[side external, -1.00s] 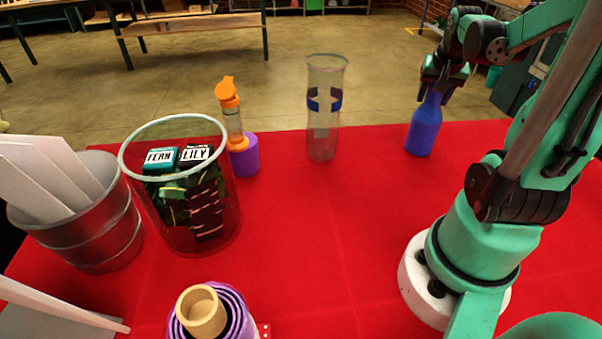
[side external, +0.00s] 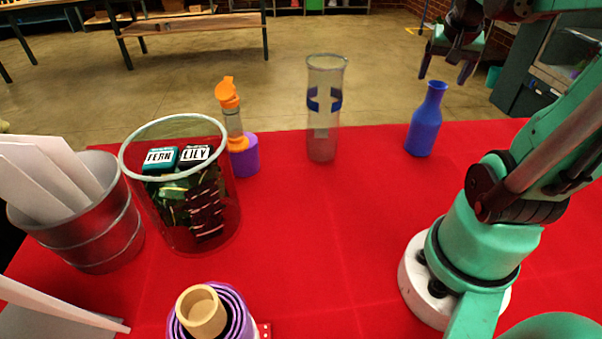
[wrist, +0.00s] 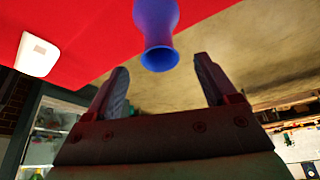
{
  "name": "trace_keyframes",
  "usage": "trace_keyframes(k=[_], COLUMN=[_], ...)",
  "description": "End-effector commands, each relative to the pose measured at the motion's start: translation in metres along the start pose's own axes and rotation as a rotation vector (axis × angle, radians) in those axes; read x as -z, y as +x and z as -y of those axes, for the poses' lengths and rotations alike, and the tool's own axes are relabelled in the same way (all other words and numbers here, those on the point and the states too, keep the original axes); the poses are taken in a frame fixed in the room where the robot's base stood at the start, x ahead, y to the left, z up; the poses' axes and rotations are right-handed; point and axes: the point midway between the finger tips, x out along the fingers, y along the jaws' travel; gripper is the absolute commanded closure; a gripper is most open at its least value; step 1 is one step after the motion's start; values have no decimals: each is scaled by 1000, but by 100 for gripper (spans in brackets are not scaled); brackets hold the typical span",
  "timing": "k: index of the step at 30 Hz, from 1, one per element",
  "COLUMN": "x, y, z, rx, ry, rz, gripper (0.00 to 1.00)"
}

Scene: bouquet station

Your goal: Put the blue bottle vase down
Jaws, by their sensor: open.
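The blue bottle vase (side external: 424,124) stands upright on the red table near its far right edge. In the wrist view the blue bottle vase (wrist: 158,30) shows at the top centre, its mouth toward me. My gripper (side external: 445,74) is open and empty, above the vase's mouth and a little to the right, clear of it. In the wrist view my gripper's fingers (wrist: 160,78) are spread apart with nothing between their tips.
A tall clear cylinder (side external: 323,125) stands left of the vase. Further left are an orange-topped bottle (side external: 230,105) by a purple cup (side external: 245,158), a glass jar (side external: 225,220) holding labelled packets and a metal bucket (side external: 95,245). The middle of the red table (side external: 330,230) is clear.

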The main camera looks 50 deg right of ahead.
Motion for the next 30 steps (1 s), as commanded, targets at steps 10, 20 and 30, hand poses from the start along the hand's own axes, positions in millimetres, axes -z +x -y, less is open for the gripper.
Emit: trace_keyframes(k=[10, 20, 30], x=[0, -26, -155], y=[-50, -51, -49], z=[0, 59, 181], rx=[0, 108, 465], ry=[0, -230, -866], rz=[0, -43, -168], gripper=[21, 21, 21])
